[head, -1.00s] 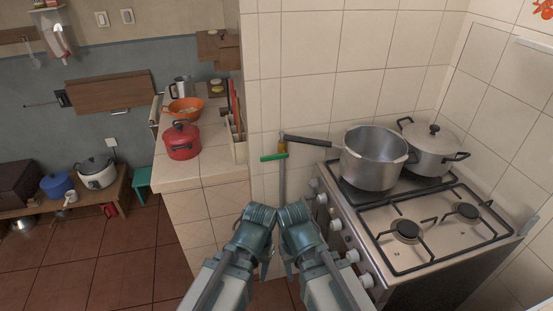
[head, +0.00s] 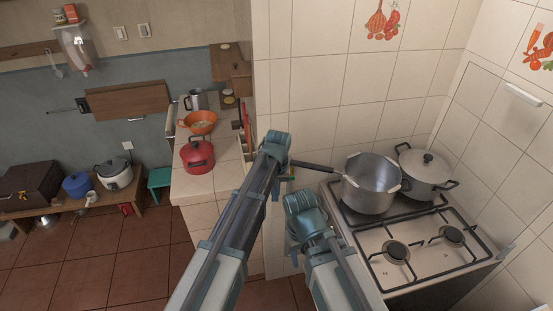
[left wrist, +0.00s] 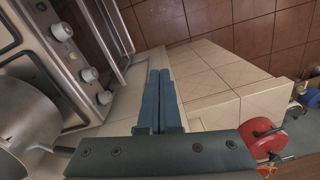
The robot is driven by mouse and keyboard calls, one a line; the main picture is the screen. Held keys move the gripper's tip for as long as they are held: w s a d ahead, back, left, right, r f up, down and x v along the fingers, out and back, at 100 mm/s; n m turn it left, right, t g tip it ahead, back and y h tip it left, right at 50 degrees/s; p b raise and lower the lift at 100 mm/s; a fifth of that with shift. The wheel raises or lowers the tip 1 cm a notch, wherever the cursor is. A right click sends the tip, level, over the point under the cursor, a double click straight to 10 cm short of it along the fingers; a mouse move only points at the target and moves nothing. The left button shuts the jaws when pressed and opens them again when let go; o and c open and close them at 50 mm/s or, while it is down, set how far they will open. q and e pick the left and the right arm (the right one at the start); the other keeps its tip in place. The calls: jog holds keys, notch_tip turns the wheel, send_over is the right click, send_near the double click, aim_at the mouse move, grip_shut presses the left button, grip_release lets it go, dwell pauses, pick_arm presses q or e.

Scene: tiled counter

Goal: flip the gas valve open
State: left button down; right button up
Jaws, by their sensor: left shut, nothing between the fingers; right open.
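The gas valve shows in the head view only as a small piece of its green handle (head: 291,179), just right of my left gripper (head: 282,168). The rest of the valve is hidden behind my left arm, so I cannot tell how its handle is turned or whether I touch it. In the left wrist view the left fingers (left wrist: 160,74) are shut together with nothing between them, and I make out no valve there. My right gripper (head: 295,238) is open, lower and nearer, in front of the wall beside the stove, largely hidden by its own wrist.
The stove (head: 375,240) stands close on the right, with a pot (head: 370,190) whose long handle (head: 312,166) reaches toward my left gripper. A lidded pot (head: 425,175) is behind.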

pick_arm(q)
jog(key=w+r+n+p, duration=0.2)
jog(key=w+r+p, duration=0.6)
jog(key=w, duration=0.6)
notch_tip(320, 180, up, 2)
jog(key=shift+w+r+n+p, duration=0.15)
jog(key=shift+r+n+p, duration=0.1)
jog(key=shift+n+p, duration=0.05)
pick_arm(e)
notch_tip(320, 180, up, 11)
jog(key=shift+f, duration=0.2)
pick_arm(q)
notch_tip(320, 180, down, 14)
jog(key=b, duration=1.4)
pick_arm(e)
notch_tip(320, 180, down, 14)
pick_arm(q)
jog(key=shift+h, duration=0.3)
